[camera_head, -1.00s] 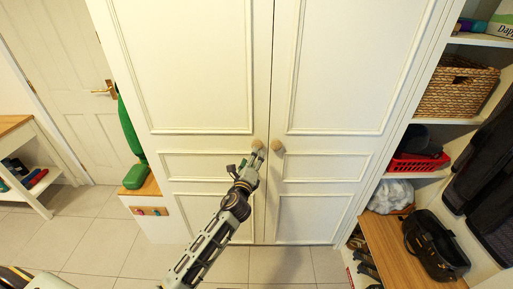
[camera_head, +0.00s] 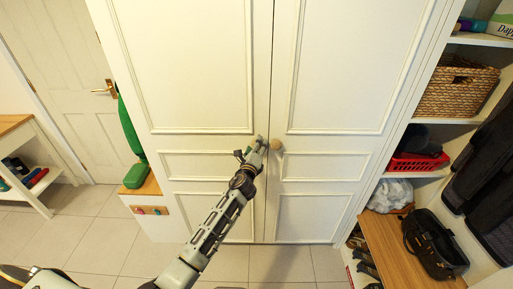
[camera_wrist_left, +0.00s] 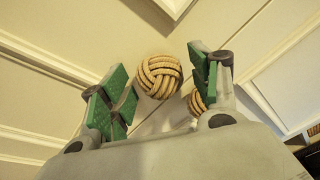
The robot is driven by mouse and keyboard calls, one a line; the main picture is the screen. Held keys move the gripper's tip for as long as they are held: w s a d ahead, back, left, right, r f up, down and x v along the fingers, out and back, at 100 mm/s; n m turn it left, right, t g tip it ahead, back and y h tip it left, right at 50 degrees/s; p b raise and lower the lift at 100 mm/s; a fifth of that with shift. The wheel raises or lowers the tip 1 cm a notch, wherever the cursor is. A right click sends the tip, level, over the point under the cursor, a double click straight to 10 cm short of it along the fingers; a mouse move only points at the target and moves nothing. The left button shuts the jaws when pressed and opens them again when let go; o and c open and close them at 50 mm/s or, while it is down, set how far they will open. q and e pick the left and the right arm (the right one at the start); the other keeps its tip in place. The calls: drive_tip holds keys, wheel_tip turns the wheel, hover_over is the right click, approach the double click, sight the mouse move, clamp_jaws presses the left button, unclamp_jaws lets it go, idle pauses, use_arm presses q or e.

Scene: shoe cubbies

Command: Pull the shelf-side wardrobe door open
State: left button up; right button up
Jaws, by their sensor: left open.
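The wardrobe has two cream panelled doors, both shut. The shelf-side door (camera_head: 335,70) is the right one, with a round woven knob (camera_head: 277,145) by the middle seam. The left door (camera_head: 190,65) has a matching knob, hidden behind my gripper in the head view. My left gripper (camera_head: 259,146) is open at the seam, just left of the shelf-side knob. In the left wrist view, one woven knob (camera_wrist_left: 159,76), apparently the left door's, lies between my spread fingers. The other knob (camera_wrist_left: 197,103) is partly hidden behind the right finger. Contact is unclear. My right gripper is out of view.
Open shelves at the right hold a wicker basket (camera_head: 456,90) and a red basket (camera_head: 417,162). A black bag (camera_head: 435,244) sits on the wooden bench (camera_head: 388,240). A green upright object (camera_head: 133,150) stands left of the wardrobe. The tiled floor before the doors is clear.

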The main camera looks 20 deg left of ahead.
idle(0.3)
use_arm(q)
drive_tip(key=c, duration=1.4)
clamp_jaws()
